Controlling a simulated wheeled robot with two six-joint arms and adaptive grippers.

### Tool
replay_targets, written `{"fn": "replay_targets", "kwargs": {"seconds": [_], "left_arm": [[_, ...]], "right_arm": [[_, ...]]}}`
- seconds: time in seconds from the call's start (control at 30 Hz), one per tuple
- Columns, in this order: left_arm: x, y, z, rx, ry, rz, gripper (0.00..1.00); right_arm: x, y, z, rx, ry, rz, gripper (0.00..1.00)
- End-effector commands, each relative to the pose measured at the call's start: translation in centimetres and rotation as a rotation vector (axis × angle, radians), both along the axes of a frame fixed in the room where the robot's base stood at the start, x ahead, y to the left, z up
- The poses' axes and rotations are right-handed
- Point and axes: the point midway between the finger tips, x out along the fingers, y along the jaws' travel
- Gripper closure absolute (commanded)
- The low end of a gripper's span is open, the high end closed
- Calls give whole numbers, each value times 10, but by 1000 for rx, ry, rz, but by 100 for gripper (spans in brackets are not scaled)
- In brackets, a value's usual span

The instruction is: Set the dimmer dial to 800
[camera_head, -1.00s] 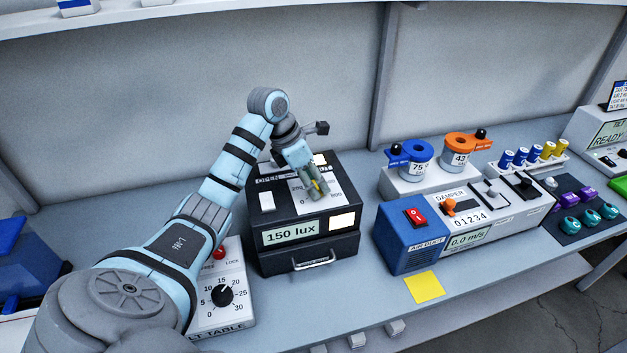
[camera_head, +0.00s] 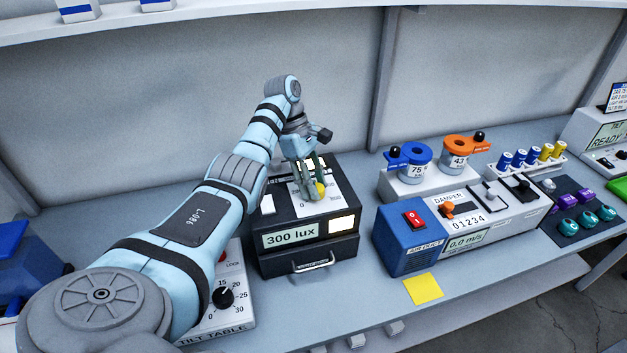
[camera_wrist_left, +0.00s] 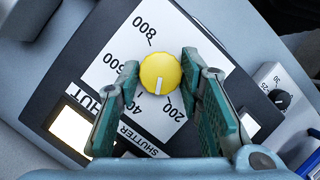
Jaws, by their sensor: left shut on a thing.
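The dimmer dial is a round yellow knob (camera_head: 320,190) on the white scale plate of a black light box (camera_head: 290,206). The box's display (camera_head: 291,235) reads 300 lux. My left gripper (camera_head: 309,186) comes down from above with its fingers around the dial. In the left wrist view, the yellow dial (camera_wrist_left: 160,72) sits between the green fingertips of my left gripper (camera_wrist_left: 161,70). Its white pointer mark aims between 400 and 200 on the printed scale, while 800 (camera_wrist_left: 145,28) is farther around. My right gripper is not in view.
A tilt table box (camera_head: 222,300) with a black knob stands left of the light box, partly behind my left arm. The blue and white air duct unit (camera_head: 405,240) stands to the right. A yellow note (camera_head: 423,289) lies on the bench.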

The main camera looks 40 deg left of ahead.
Motion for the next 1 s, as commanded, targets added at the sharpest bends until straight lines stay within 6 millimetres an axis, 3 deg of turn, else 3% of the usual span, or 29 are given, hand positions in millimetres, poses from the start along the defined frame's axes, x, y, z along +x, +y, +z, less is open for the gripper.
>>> {"fn": "replay_targets", "kwargs": {"seconds": [0.37, 0.87, 0.9, 1.0], "left_arm": [[1, -1, -3, -1, -1, -170, 94], [0, -1, -2, -2, 2, -195, 94], [0, -1, -2, -2, 3, -195, 65], [0, -1, -2, -2, 2, -195, 49]], "right_arm": [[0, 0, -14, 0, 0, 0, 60], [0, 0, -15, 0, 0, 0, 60], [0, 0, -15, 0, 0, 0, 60], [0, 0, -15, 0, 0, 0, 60]]}}
